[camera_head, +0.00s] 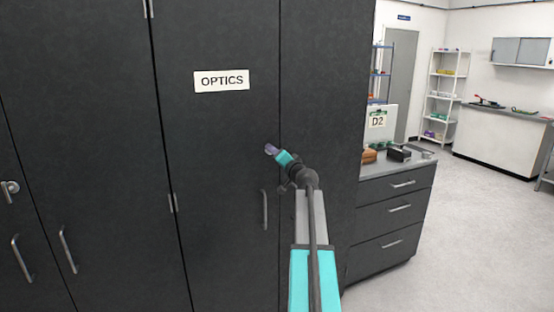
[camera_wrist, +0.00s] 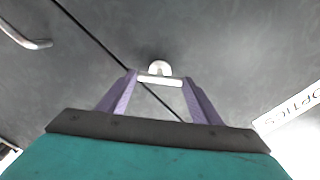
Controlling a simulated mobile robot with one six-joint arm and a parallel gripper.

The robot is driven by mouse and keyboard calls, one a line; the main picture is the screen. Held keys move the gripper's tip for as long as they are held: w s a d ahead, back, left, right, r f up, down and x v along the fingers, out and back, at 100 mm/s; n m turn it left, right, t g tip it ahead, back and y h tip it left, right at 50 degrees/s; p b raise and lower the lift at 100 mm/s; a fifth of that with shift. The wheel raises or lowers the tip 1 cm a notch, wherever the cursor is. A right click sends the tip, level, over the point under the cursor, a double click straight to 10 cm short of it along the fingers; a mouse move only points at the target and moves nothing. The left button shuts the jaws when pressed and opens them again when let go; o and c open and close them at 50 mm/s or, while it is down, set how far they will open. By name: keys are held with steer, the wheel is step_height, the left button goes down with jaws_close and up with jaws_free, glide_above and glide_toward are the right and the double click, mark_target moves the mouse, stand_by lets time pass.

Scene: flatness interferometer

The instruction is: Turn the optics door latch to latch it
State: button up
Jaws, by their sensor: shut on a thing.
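The dark optics door (camera_head: 215,140) is closed, with a white OPTICS label (camera_head: 221,81) on it. My gripper (camera_head: 271,149) reaches the door's right edge, below and right of the label. In the wrist view my purple fingers (camera_wrist: 160,82) are shut on the optics door latch (camera_wrist: 159,70), a pale metal knob with a short bar. The bar lies across between the fingertips, at a slant to the dark door seam (camera_wrist: 88,33). In the head view the gripper hides the latch. The door handle (camera_head: 265,210) is below the gripper; it also shows in the wrist view (camera_wrist: 25,38).
A dark drawer unit (camera_head: 395,215) stands right of the cabinet, with small items and a D2 sign (camera_head: 377,119) on top. Another latch (camera_head: 10,188) is on a door at far left. The floor (camera_head: 470,240) at right is clear.

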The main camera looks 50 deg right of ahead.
steer(key=shift+m, duration=3.6)
steer(key=o, duration=1.1)
steer(key=shift+c, duration=0.2)
steer(key=b+v, duration=0.2)
steer(key=v, duration=1.2)
steer(key=shift+b, duration=0.3)
steer(key=shift+w, duration=0.1)
